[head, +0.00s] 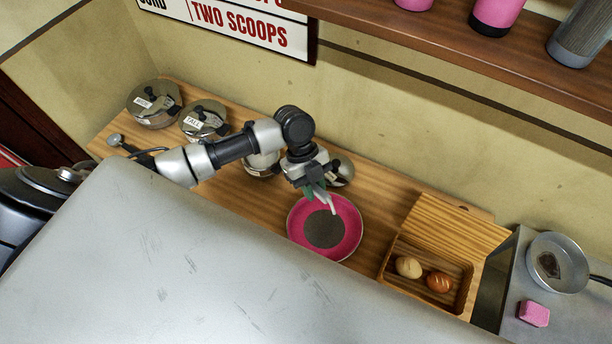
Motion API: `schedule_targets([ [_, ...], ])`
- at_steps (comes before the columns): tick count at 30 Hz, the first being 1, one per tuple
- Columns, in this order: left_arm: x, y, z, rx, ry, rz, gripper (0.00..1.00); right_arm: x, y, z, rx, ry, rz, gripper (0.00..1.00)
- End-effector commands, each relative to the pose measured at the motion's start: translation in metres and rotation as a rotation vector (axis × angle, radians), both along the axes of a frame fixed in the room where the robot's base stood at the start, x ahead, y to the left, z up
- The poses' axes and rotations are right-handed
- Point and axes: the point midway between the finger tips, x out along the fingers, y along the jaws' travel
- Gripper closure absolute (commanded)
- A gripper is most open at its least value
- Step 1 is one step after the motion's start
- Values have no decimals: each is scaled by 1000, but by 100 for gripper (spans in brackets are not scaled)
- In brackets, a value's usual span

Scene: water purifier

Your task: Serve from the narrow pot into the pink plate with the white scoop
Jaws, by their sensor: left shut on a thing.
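The pink plate (296,228) lies on the wooden counter in the middle of the head view, with a dark grey round area at its centre; I cannot tell whether that is food or the plate's surface. My left gripper (315,188) is above the plate's far edge, shut on the white scoop (328,203). The scoop tilts down over the plate, and my gripper partly hides it. Lidded metal pots stand at the back: one at far left (153,104), one labelled TALL (204,120), and others partly behind my arm. I cannot tell which is the narrow pot. My right gripper is out of view.
A wooden box (385,275) with two egg-like items stands right of the plate. Farther right are a small pan (556,262) and a pink sponge (534,313). A shelf (470,62) with bottles overhangs the back. A large grey surface fills the foreground.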

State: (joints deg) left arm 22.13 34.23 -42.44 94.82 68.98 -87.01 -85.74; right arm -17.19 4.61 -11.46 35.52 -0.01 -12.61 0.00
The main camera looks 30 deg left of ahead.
Motion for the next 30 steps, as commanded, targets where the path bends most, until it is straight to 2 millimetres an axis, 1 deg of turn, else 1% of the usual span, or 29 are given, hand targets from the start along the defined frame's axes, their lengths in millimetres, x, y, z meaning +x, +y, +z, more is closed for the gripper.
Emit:
schedule_targets([
  [7, -9, -21, 0, 7, -6, -2, 100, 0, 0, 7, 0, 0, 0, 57],
  [30, -35, -86, -3, 34, -24, -2, 100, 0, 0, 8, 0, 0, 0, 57],
])
